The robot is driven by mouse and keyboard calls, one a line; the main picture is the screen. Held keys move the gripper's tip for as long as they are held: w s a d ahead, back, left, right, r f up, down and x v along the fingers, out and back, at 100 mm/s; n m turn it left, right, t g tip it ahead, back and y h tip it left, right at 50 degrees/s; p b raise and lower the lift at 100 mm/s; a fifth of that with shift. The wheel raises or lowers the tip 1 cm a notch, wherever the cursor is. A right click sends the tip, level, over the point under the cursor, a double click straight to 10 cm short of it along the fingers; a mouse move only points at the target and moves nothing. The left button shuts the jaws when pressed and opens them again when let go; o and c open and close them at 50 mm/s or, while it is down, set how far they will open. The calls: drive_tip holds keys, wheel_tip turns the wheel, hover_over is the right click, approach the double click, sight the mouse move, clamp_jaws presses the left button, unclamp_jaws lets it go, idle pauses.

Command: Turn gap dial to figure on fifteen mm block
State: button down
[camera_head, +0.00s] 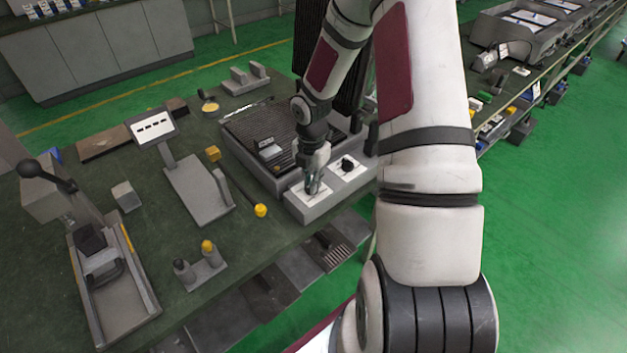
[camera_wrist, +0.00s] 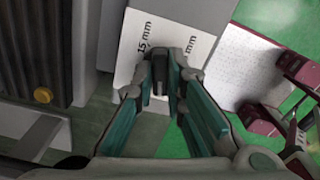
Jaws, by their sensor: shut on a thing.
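My gripper (camera_head: 312,188) points down over the left white plate (camera_head: 299,193) on the front ledge of the grey ribbed machine (camera_head: 281,190). In the wrist view its two fingers (camera_wrist: 167,68) are shut on a small dark dial knob (camera_wrist: 160,86). The knob stands on a white plate (camera_wrist: 150,22) printed "15 mm" on the left; a second figure on the right is partly hidden by a finger. In the head view my gripper hides this knob. I cannot tell which figure the knob points at.
A second black knob (camera_head: 347,164) sits on the right white plate, close to my gripper. A display stand (camera_head: 152,128), a lever press (camera_head: 100,262) and a small peg holder (camera_head: 204,269) stand farther left.

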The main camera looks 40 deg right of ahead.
drive_tip(key=m, duration=0.3)
drive_tip(key=shift+m+p, duration=0.35)
drive_tip(key=shift+m, duration=0.05)
drive_tip(key=m, duration=0.3)
drive_tip(key=shift+m, duration=0.3)
drive_tip(key=m, duration=0.3)
drive_tip(key=shift+m, duration=0.4)
drive_tip(key=m, duration=0.8)
drive_tip(key=shift+w, duration=0.1)
drive_tip(key=m, duration=0.3)
drive_tip(key=shift+m, duration=0.3)
drive_tip(key=m+b, duration=0.1)
drive_tip(key=m, duration=0.2)
drive_tip(key=shift+m, duration=0.3)
drive_tip(key=shift+m+b, duration=0.45)
drive_tip(key=shift+m, duration=1.45)
